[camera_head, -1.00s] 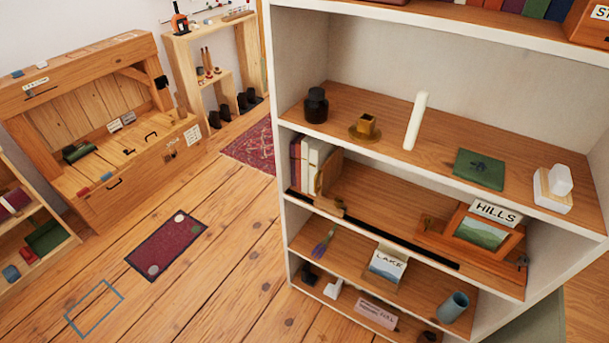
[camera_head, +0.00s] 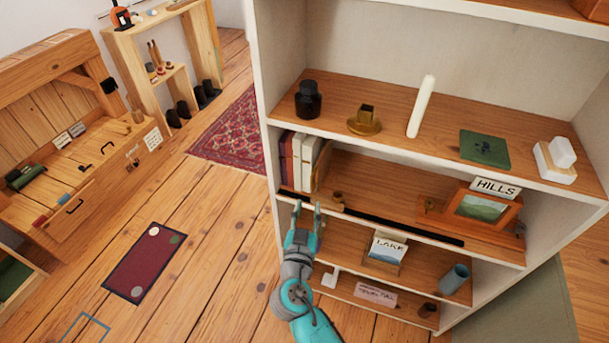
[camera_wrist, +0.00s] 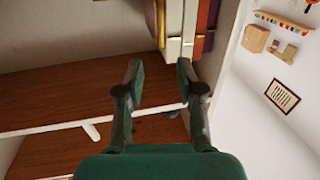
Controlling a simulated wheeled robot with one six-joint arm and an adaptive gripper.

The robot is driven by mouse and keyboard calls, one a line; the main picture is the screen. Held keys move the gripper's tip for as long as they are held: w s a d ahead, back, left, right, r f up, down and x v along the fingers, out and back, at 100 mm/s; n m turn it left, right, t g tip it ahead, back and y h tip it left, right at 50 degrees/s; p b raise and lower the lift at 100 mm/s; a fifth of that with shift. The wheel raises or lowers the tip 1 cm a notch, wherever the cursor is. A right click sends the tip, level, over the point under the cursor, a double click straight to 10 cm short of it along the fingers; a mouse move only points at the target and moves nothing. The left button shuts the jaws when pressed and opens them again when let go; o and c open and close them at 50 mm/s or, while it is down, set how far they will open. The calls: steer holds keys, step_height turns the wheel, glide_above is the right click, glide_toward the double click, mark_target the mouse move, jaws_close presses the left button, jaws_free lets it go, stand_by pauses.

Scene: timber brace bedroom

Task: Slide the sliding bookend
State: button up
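The sliding bookend (camera_head: 324,168) is a wooden upright with a wooden foot at the shelf's front edge, by a black rail (camera_head: 400,225). It stands at the right side of several upright books (camera_head: 298,158) at the left end of the middle shelf. My gripper (camera_head: 307,206) is open and empty, with its fingers pointing up at the shelf front, just below the books and left of the bookend's foot. In the wrist view, the open fingers (camera_wrist: 160,66) show below the books (camera_wrist: 190,30). A wooden and brass-coloured part (camera_wrist: 155,18), probably the bookend, is beside them. Contact cannot be told.
A HILLS picture (camera_head: 482,207) in a wooden frame stands at the right of the same shelf. The shelf between it and the bookend is mostly clear. A LAKE card (camera_head: 388,249) and a blue-grey cup (camera_head: 455,279) stand below. Dark jar, brass holder and candle stand above.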

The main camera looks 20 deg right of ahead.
mark_target(312, 180)
steer(key=x, duration=1.1)
steer(key=shift+r, duration=0.1)
jaws_close()
